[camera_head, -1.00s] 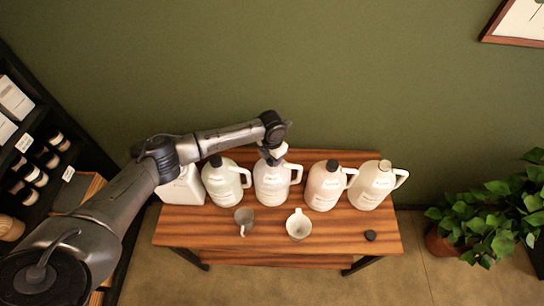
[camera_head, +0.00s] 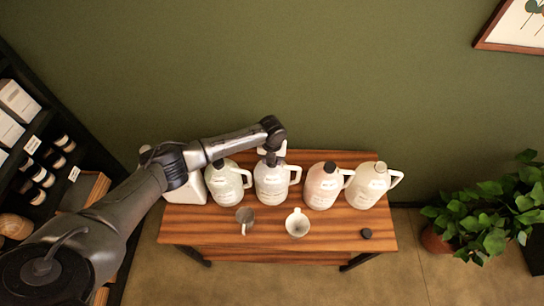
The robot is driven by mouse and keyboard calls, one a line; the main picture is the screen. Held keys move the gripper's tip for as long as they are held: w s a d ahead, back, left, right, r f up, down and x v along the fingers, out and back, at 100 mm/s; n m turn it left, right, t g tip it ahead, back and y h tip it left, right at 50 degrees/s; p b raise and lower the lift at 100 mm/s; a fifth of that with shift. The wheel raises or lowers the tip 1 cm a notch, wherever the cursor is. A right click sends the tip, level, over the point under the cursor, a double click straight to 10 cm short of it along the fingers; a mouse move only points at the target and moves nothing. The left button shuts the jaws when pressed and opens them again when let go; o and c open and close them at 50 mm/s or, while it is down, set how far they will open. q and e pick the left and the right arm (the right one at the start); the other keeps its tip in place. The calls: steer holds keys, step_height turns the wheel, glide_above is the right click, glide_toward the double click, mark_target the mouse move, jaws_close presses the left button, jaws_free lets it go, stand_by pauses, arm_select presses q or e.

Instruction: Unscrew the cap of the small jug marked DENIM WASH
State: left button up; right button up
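Four handled jugs stand in a row on the wooden table: a pale green-tinted jug (camera_head: 224,187), a greyish-white jug (camera_head: 271,187), a pinkish jug (camera_head: 322,189) and a cream jug (camera_head: 368,188). Their labels are too small to read, so I cannot tell which is marked DENIM WASH. My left gripper (camera_head: 271,160) is over the top of the greyish-white jug, at its cap. The arm hides much of that cap and the fingers, so I cannot tell whether they grip it. My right gripper is not in view.
A grey cup (camera_head: 244,215) and a white cup (camera_head: 297,224) stand in front of the jugs. A loose dark cap (camera_head: 367,234) lies at the front right of the table (camera_head: 335,240). A white container (camera_head: 187,191) stands left of the jugs.

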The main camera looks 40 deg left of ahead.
arm_select(q)
steer(key=shift+r+n+p, duration=0.1)
steer(key=shift+n+p, duration=0.4)
steer(key=shift+n, duration=0.7)
steer(key=n, duration=0.5)
steer(key=o, duration=1)
